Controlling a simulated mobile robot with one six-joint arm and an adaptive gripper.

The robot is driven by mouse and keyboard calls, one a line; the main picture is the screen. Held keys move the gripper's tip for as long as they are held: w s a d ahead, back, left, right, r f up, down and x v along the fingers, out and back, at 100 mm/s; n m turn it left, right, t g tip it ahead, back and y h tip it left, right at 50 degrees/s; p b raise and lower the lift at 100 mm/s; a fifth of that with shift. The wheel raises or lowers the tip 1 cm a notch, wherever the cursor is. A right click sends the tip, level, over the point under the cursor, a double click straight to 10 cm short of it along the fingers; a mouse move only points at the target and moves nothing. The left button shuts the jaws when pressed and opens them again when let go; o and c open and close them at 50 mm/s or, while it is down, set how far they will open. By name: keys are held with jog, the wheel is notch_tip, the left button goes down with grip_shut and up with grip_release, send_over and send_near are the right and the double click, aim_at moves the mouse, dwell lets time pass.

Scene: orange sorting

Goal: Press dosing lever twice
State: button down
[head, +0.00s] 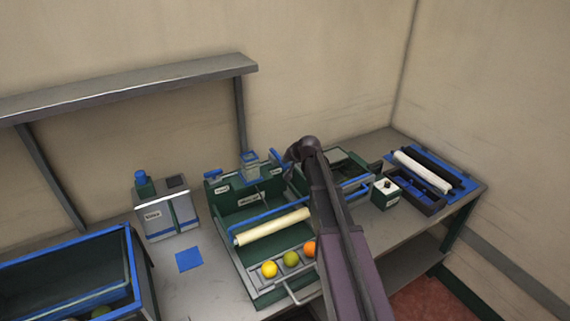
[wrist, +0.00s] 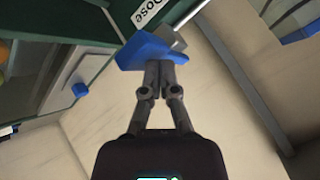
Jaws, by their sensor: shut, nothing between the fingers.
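The dosing lever has a blue handle (wrist: 150,50) on a grey arm, beside a white "Dose" label (wrist: 145,12) in the wrist view. In the head view a blue lever end (head: 274,155) shows at the back of the green sorting machine (head: 220,211), just left of my arm's end. My gripper (wrist: 160,66) is shut and empty. Its fingertips overlap the lower edge of the blue handle in the wrist view; I cannot tell whether they touch it. My arm hides the gripper in the head view.
Yellow, green and orange fruits (head: 269,269) sit in the machine's front tray. A grey box (head: 157,218) and a blue square (head: 189,259) are left of the machine. A small green-and-white box (head: 385,192) and a roller tray (head: 430,180) are to the right. A shelf (head: 130,85) is on the wall.

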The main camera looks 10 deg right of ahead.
jog(key=shift+f+b, duration=0.95)
jog(key=shift+f, duration=0.05)
dwell(1.4)
jog(key=shift+r, duration=0.15)
dwell(0.5)
jog(key=shift+r+p, duration=1.7)
jog(key=shift+p, duration=0.15)
jog(key=shift+r+p, duration=2.5)
jog(key=shift+r+p, duration=1.9)
